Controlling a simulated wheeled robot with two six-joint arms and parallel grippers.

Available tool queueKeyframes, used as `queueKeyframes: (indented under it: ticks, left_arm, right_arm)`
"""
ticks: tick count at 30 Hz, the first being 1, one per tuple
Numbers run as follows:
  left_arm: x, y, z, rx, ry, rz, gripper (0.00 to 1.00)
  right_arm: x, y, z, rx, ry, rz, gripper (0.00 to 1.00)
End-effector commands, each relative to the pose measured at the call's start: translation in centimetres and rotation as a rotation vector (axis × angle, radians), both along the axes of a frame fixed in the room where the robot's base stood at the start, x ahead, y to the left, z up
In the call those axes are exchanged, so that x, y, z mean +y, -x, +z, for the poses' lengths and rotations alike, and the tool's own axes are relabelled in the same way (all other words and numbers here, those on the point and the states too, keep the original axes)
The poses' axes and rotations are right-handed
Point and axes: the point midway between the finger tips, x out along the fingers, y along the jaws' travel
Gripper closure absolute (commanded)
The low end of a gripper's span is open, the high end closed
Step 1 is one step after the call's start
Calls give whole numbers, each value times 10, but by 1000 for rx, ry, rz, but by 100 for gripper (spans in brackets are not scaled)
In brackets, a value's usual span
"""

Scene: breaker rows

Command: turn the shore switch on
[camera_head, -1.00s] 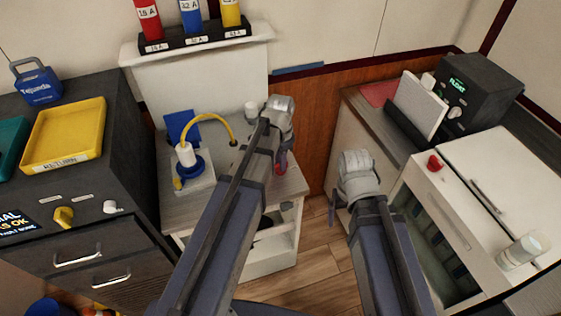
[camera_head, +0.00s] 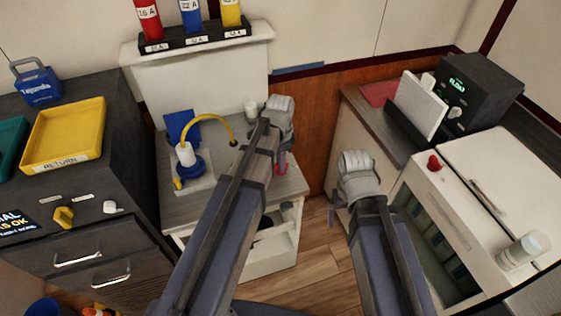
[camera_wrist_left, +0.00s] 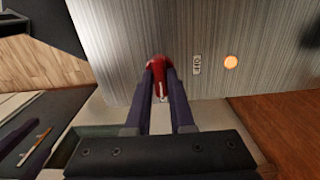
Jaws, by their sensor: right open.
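A red switch handle (camera_wrist_left: 160,72) on a grey panel shows in the left wrist view, with a small labelled plate (camera_wrist_left: 197,64) and a lit orange lamp (camera_wrist_left: 231,62) to its right. My left gripper (camera_wrist_left: 160,84) has its fingertips on both sides of the handle and appears closed on it; the fingers hide part of it. In the head view my left gripper (camera_head: 280,158) is largely hidden behind its own arm, with a little red showing beside it. My right gripper (camera_head: 334,208) is open and empty, hanging low between the counters.
The small middle counter (camera_head: 290,190) carries a yellow hose and a blue-based fitting (camera_head: 188,165). A dark cabinet with a yellow tray (camera_head: 65,135) stands left. At right are a white chest with a red knob (camera_head: 434,162) and a black box (camera_head: 470,88). Floor shows between the counters.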

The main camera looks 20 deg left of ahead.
Motion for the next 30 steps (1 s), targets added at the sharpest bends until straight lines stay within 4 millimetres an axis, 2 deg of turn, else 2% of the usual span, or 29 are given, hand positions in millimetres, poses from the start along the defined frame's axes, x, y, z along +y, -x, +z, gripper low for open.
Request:
queueKeyframes:
  ticks: [1,7,20,30]
  left_arm:
    - [0,0,0,0,0,0,72]
    - [0,0,0,0,0,1,50]
    - [0,0,7,0,0,2,50]
    - [0,0,46,0,0,2,50]
  right_arm:
    - [0,0,0,0,0,0,7]
    - [0,0,0,0,0,0,7]
    - [0,0,7,0,0,0,7]
    - [0,0,46,0,0,0,7]
